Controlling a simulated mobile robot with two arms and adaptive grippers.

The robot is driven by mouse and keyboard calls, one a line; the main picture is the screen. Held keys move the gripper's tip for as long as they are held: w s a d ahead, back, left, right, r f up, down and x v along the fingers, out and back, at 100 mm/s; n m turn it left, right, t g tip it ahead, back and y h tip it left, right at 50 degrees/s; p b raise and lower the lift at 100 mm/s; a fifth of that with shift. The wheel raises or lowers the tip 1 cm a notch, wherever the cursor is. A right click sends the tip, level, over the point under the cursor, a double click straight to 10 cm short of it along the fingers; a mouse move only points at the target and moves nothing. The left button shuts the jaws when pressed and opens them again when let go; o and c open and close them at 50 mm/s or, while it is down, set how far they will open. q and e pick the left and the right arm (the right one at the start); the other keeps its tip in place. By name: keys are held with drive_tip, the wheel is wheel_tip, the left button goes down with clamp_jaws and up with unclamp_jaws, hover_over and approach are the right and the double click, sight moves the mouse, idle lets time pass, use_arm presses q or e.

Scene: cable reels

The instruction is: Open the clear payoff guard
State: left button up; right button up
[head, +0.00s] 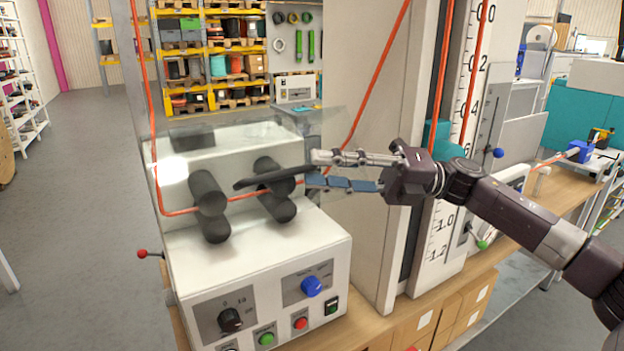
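The clear payoff guard (312,122) is a see-through panel at the upper part of the white payoff machine, and its outline is faint. A dark bar (262,180), which looks like a handle, runs across in front of the rollers. My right gripper (312,169) reaches in from the right. Its fingers are apart, one above and one below the bar's right end. I cannot tell whether they press on it. The guard's exact angle is hard to tell. My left gripper is not in view.
Black rollers (209,205) carry an orange cable (180,212) behind the bar. The machine's front panel has a blue knob (312,286) and push buttons. A red-tipped lever (143,254) sticks out at left. A tall pale column stands close behind my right gripper.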

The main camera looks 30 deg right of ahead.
drive_tip(key=shift+s+d+r, duration=0.15)
drive_tip(key=shift+s+d, duration=0.05)
drive_tip(key=shift+d, duration=0.05)
drive_tip(key=shift+d+b, duration=0.1)
drive_tip(key=shift+b, duration=0.25)
drive_tip(key=shift+c, duration=0.5)
